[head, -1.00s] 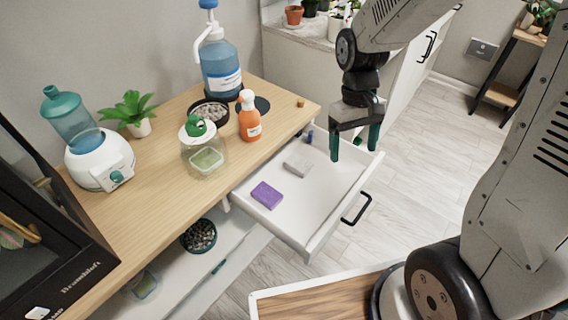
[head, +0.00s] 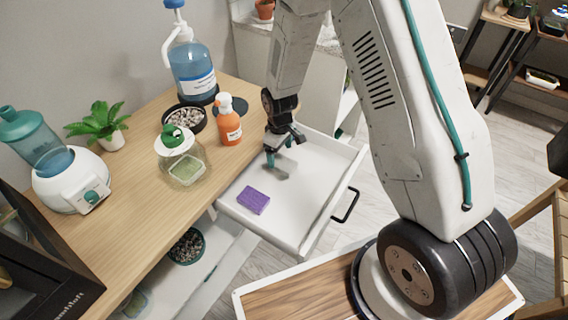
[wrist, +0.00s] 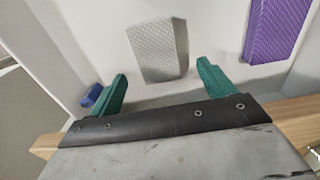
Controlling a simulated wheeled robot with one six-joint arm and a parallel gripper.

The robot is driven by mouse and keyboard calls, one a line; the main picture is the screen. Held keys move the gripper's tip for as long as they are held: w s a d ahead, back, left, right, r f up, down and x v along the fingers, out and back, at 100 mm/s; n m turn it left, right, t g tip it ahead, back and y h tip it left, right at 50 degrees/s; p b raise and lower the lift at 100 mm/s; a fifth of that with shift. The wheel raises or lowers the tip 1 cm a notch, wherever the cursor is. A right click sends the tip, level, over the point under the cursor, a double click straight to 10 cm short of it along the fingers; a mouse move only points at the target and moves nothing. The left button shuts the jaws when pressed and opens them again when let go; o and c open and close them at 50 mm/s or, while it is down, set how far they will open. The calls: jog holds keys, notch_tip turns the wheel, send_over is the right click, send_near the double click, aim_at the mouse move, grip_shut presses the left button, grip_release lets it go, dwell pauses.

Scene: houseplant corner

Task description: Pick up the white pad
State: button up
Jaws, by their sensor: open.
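The white pad (wrist: 160,52) is a pale, textured block lying flat in the open drawer. In the head view a part of the white pad (head: 279,173) shows just below my gripper (head: 284,150), which hides the rest. In the wrist view my gripper (wrist: 163,72) is open, with its two green fingers pointing towards the pad's near end. The pad lies ahead of the gap between the fingertips, and nothing is held. I cannot tell the exact height of the fingers above the drawer floor.
A purple pad (head: 253,201) lies in the drawer (head: 318,190), right of the white pad in the wrist view (wrist: 276,28). A small blue object (wrist: 91,95) is beside the left finger. Bottles and a jar (head: 182,160) stand on the wooden top near the drawer.

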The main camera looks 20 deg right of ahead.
aim_at(281, 161)
notch_tip(281, 161, down, 4)
jog(key=shift+d+f, duration=0.15)
jog(key=shift+f, duration=0.1)
jog(key=shift+c, duration=0.3)
jog(key=c, duration=1)
jog(key=shift+r, duration=0.1)
